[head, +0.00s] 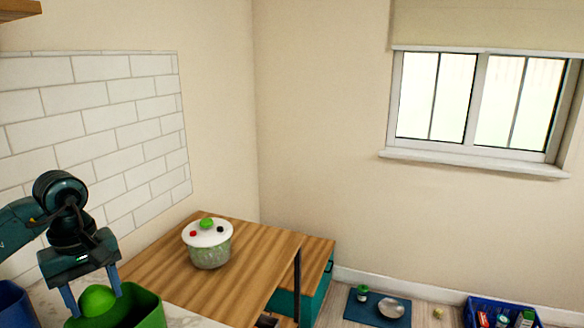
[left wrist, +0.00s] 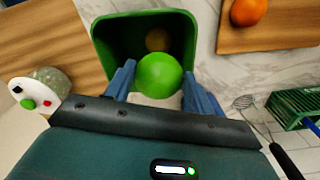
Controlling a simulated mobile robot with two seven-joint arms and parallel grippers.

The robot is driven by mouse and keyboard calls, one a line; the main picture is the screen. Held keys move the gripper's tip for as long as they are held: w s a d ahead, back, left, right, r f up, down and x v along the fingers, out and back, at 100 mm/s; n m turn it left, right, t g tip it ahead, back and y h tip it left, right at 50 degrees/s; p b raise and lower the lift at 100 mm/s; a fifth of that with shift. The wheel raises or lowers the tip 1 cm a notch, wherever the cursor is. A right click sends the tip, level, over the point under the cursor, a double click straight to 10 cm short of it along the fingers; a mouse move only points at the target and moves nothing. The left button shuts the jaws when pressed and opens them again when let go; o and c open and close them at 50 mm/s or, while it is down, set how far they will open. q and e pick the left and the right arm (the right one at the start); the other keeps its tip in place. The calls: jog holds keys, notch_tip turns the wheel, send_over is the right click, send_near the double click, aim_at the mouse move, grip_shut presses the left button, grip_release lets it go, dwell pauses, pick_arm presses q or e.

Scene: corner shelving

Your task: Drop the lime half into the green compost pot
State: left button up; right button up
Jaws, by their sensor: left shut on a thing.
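My left gripper (head: 93,292) is shut on the lime half (head: 97,299), a bright green rounded piece, with one finger on each side of it. The lime also shows between the fingers in the left wrist view (left wrist: 159,74). The green compost pot (head: 146,307) is at the bottom left of the head view, partly cut off by the frame edge. In the left wrist view the lime overlaps the pot's opening (left wrist: 108,55), and a brownish round thing (left wrist: 158,40) lies inside the pot. The gap between lime and pot is hard to judge. My right gripper is not in view.
A lidded pot (head: 209,250) stands on the wooden surface (head: 250,262). In the left wrist view an orange (left wrist: 247,11) rests on a wooden board (left wrist: 285,35), near a whisk-like utensil (left wrist: 246,102) and a green rack (left wrist: 294,108). A blue container (head: 12,303) is at the far left.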

aim_at(101, 310)
pick_arm(q)
notch_tip(101, 310, down, 4)
jog(key=shift+r+b, duration=0.15)
jog(key=shift+b, duration=0.95)
jog(key=shift+f, duration=0.3)
jog(key=o, duration=1)
jog(key=shift+w, duration=0.1)
jog(key=shift+o, duration=0.2)
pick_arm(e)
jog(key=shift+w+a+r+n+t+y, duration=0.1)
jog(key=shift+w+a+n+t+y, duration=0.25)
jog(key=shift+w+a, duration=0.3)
